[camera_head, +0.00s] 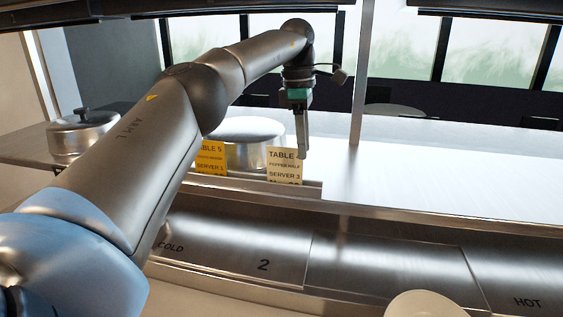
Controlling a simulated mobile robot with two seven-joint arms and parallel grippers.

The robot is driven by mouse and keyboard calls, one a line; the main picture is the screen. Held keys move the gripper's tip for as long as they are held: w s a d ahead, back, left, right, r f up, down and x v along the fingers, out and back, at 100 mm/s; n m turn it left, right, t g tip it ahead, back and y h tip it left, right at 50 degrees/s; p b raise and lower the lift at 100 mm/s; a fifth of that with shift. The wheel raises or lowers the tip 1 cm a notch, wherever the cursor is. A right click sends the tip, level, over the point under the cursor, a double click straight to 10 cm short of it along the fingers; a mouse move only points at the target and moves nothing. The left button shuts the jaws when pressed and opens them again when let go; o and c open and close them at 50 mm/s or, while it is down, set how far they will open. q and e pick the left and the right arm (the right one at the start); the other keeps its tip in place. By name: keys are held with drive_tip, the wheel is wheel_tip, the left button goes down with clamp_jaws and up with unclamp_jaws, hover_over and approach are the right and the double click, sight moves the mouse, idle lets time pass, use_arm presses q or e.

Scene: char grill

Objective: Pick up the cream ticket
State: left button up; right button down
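My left gripper (302,150) points down at the ticket's upper right edge. Its fingers show nearly edge-on and overlap the right end of the word "TABLE". I cannot tell whether they are open or shut, or touching the ticket. The ticket's lower edge is hidden by the rail. My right gripper is not in view.
An orange ticket (211,158) stands to the left in the same rail (255,185), partly behind my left arm. A round steel pot (252,150) is behind the tickets. A lidded pot (82,135) stands far left. A pale plate (425,304) is at front. The right counter is clear.

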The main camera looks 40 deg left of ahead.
sight(284, 165)
use_arm(q)
drive_tip(key=s+a+r+y, duration=0.1)
drive_tip(key=s+a, duration=0.1)
drive_tip(key=a, duration=0.2)
drive_tip(key=shift+g, duration=0.3)
drive_tip(key=f, duration=0.4)
drive_tip(key=f+p, duration=0.1)
drive_tip(key=f, duration=0.1)
drive_tip(key=shift+w+f, duration=0.35)
clamp_jaws()
